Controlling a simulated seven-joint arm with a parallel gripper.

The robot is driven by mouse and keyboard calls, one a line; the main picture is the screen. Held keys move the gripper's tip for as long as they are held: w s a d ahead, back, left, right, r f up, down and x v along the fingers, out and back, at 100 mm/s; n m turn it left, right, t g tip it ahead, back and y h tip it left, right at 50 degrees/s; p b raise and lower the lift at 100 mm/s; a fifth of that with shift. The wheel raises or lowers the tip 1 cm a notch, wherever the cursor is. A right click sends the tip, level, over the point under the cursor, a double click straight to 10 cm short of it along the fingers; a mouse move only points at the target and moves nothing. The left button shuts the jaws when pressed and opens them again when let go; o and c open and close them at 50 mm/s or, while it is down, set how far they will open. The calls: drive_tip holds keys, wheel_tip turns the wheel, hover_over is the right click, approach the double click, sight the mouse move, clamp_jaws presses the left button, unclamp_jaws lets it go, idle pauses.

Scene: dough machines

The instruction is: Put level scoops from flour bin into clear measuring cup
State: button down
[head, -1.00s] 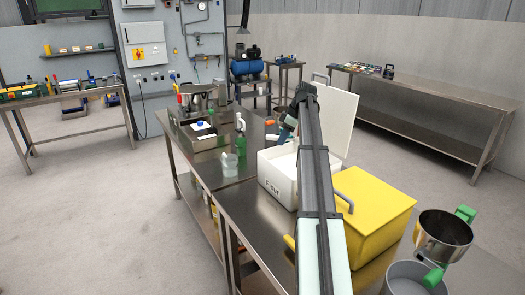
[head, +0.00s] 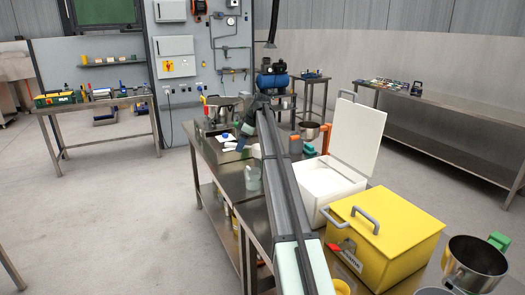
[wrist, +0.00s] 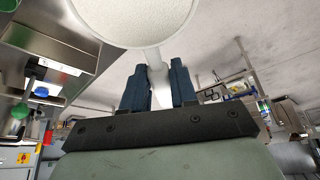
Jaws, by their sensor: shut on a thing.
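My gripper (wrist: 158,82) is shut on the white handle of a scoop (wrist: 153,57). In the wrist view the scoop's round bowl is cut off by the top edge and looks full of pale, flat-topped flour (wrist: 130,14). In the head view my gripper (head: 240,141) is above the steel table, just behind and left of the clear measuring cup (head: 252,179). The cup stands upright; its contents cannot be made out. The white flour bin (head: 318,190) stands open to the right, partly hidden by my arm, with flour inside and its lid (head: 357,132) raised.
Steel trays and a mixing bowl stand at the table's far end. Open floor lies left of the table.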

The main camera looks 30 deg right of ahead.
drive_tip(key=w+d+r+m+t+h, duration=0.1)
drive_tip(key=w+d+m+h, duration=0.1)
drive_tip(key=w+m, duration=0.4)
drive_tip(key=w+d+r+m+t+h, duration=0.2)
drive_tip(key=w+d+m, duration=0.1)
drive_tip(key=w+m, duration=0.25)
drive_tip(key=shift+f, duration=2.4)
drive_tip(key=s+r+t, duration=0.3)
drive_tip(key=r+t, duration=0.2)
drive_tip(key=t, duration=0.3)
drive_tip(key=shift+s+r, duration=0.3)
drive_tip(key=shift+r, duration=0.1)
drive_tip(key=shift+s, duration=0.1)
